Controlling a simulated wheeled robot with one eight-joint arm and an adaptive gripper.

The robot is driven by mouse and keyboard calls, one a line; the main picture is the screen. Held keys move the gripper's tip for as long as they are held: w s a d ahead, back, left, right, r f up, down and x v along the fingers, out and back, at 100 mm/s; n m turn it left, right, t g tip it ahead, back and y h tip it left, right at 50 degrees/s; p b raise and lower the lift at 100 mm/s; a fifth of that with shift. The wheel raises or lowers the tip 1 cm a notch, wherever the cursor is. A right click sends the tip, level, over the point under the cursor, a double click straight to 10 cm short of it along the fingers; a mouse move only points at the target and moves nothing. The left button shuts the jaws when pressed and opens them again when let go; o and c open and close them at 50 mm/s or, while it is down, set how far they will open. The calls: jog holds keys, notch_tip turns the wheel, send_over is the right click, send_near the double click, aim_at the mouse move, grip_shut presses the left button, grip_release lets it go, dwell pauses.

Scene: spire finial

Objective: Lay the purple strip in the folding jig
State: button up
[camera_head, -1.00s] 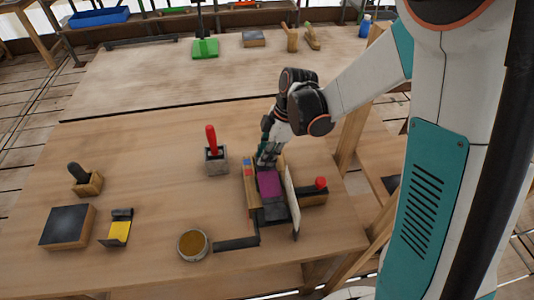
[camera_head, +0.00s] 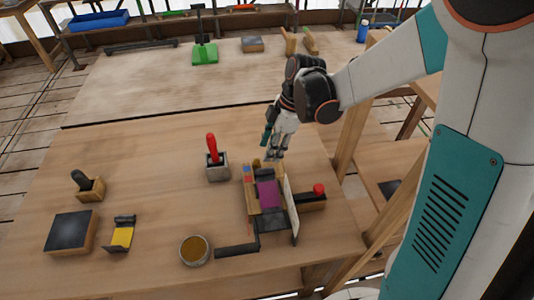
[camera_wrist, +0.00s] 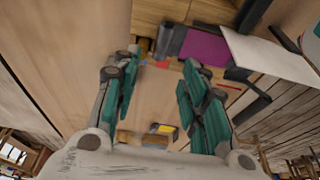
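The purple strip (camera_head: 267,194) lies in the folding jig (camera_head: 250,200), between the jig's wooden left side and its upright pale plate (camera_head: 292,203). Dark parts of the jig lie at both ends of the strip. My gripper (camera_head: 274,157) is above and beyond the jig's far end, apart from the strip. In the wrist view the purple strip (camera_wrist: 203,47) shows at the top, beyond the fingers. My gripper (camera_wrist: 157,78) shows there with its two green fingers wide apart and nothing between them.
A red-handled tool (camera_head: 213,152) stands in a grey block left of the jig. A red knob (camera_head: 319,189) is at the jig's right. A round tin (camera_head: 195,250), a yellow-and-black piece (camera_head: 121,237) and a dark-topped block (camera_head: 71,231) stand nearer the front.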

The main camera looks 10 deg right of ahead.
jog(key=p+v, duration=0.1)
jog(key=v, duration=0.6)
jog(key=s+d+r+m+t+h, duration=0.1)
jog(key=s+d+r+m+t, duration=0.2)
jog(key=s+m, duration=0.5)
jog(key=s+d+r+m+t+h, duration=0.2)
jog(key=s+d+r+m+t, duration=0.2)
jog(key=s+r+m, duration=0.2)
jog(key=s+m, duration=0.2)
jog(key=m, duration=0.2)
jog(key=shift+s+r, duration=0.15)
